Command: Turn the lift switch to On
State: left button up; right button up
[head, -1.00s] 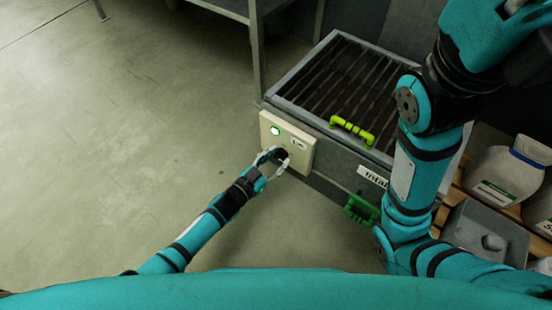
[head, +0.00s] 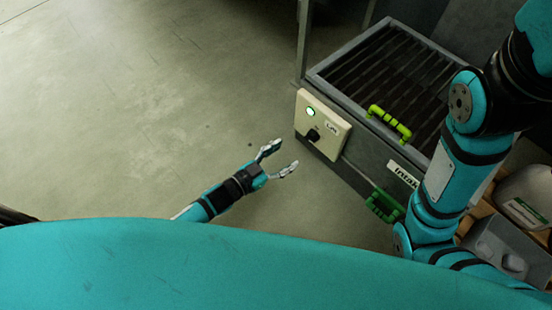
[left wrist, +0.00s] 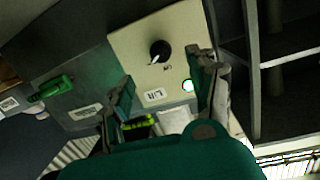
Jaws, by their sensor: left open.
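The lift switch is a black knob (head: 312,134) on a cream panel (head: 335,124) at the front left corner of the grey intake machine. A round green light (head: 310,112) on the panel is lit, with a "Lift" label beside it. The left wrist view shows the knob (left wrist: 160,52) with a white pointer mark near the small "On" lettering, and the lit light (left wrist: 188,86). My left gripper (head: 284,157) is open and empty, in front of the panel and apart from the knob. My right gripper is outside the views.
The intake machine has a barred top (head: 385,70), a yellow-green handle (head: 390,122) and a green handle (head: 385,205) on its front. Plastic containers (head: 505,245) stand at the right. The floor (head: 130,120) at the left is clear.

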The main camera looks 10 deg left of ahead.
pick_arm(q)
jog(key=shift+v, duration=1.3)
jog(key=shift+r, duration=0.1)
